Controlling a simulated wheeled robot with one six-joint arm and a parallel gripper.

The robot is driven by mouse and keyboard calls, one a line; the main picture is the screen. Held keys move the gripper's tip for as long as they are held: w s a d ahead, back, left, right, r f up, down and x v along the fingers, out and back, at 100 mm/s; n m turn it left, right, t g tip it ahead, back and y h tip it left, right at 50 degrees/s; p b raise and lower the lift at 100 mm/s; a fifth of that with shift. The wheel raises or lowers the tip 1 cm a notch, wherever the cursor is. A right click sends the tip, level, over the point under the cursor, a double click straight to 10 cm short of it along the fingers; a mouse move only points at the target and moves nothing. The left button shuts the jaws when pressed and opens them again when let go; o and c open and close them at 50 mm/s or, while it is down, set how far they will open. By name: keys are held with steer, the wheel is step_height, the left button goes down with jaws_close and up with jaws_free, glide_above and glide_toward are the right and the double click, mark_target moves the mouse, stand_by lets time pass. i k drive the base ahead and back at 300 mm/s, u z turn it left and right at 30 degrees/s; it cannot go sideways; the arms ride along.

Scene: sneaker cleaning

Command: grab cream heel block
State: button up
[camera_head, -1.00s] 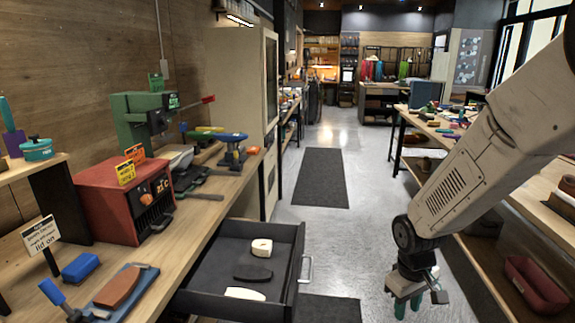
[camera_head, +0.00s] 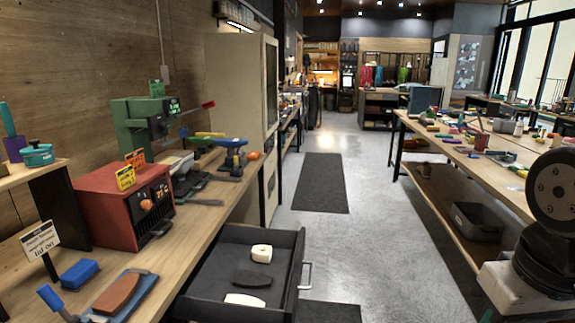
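Two cream pieces lie in the open dark drawer at the lower middle. The farther one (camera_head: 261,253) is a small chunky block with a rounded end, like a heel block. The nearer one (camera_head: 245,299) is flatter and longer, close to the drawer's front. A dark flat piece (camera_head: 252,278) lies between them. The drawer (camera_head: 216,268) is pulled out to the right from under the left bench. My arm shows only at the lower right, well apart from the drawer. My gripper is not in view.
The left bench (camera_head: 217,188) holds a red box machine (camera_head: 110,203), a green press (camera_head: 140,122), a blue brush (camera_head: 80,272) and a lid sign. A long bench (camera_head: 440,146) with a grey bin (camera_head: 478,221) below stands at right. The aisle floor (camera_head: 375,215) is clear.

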mark_target(261, 254)
steer(key=u, duration=1.7)
steer(key=k, duration=0.95)
steer(key=z, duration=1.25)
steer(key=i, duration=1.05)
steer(key=z, duration=1)
steer(key=i, duration=0.65)
steer(key=u, duration=0.15)
